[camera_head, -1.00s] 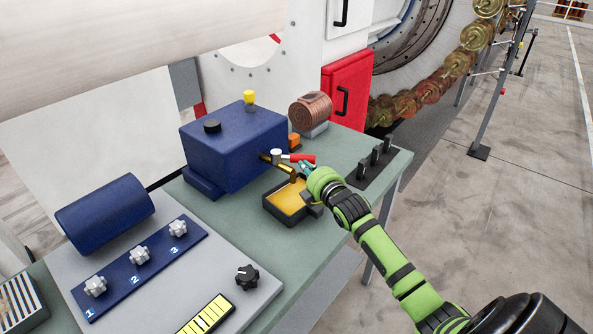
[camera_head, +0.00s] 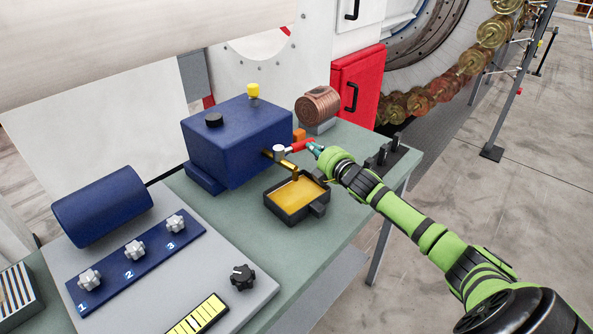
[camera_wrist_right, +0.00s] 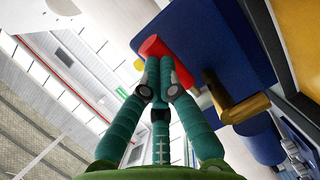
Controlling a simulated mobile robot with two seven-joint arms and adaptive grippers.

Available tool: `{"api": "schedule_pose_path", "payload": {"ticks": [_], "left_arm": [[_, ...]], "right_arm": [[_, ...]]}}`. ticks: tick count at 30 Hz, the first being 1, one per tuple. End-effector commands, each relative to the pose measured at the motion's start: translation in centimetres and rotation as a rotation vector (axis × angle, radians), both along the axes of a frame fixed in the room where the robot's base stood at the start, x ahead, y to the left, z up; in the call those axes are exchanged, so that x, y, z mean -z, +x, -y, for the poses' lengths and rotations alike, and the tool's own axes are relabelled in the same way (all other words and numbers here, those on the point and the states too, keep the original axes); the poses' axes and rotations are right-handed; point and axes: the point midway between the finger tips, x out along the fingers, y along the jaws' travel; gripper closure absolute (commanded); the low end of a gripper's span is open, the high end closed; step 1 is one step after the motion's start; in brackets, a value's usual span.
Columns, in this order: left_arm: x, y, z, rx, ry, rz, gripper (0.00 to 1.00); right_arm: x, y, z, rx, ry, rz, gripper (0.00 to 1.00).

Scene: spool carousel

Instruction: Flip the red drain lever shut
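The red drain lever (camera_head: 301,146) sticks out to the right from a pale valve hub (camera_head: 279,152) on the blue tank (camera_head: 225,150). A brass spout (camera_head: 284,163) runs below it, with amber fluid at its end above the black drip tray (camera_head: 318,208). My right gripper (camera_head: 316,150) is at the lever's free end. In the right wrist view the lever (camera_wrist_right: 160,45) lies at the tips of my right gripper (camera_wrist_right: 160,68). The teal fingers are closed together, seemingly touching the lever rather than around it. My left gripper is not in view.
A copper coil (camera_head: 318,105) and an orange block (camera_head: 299,134) stand behind the lever. Black upright posts (camera_head: 383,154) stand on the bench's right end. A panel with numbered knobs (camera_head: 134,249) is at front left. The bench right of the tray is clear.

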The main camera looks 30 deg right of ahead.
Motion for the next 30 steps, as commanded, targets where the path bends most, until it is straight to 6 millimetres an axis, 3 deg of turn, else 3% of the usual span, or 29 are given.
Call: {"api": "schedule_pose_path", "payload": {"ticks": [30], "left_arm": [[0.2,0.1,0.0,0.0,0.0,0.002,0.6]], "right_arm": [[0.0,1.3,0.3,0.0,0.0,0.0,1.0]]}}
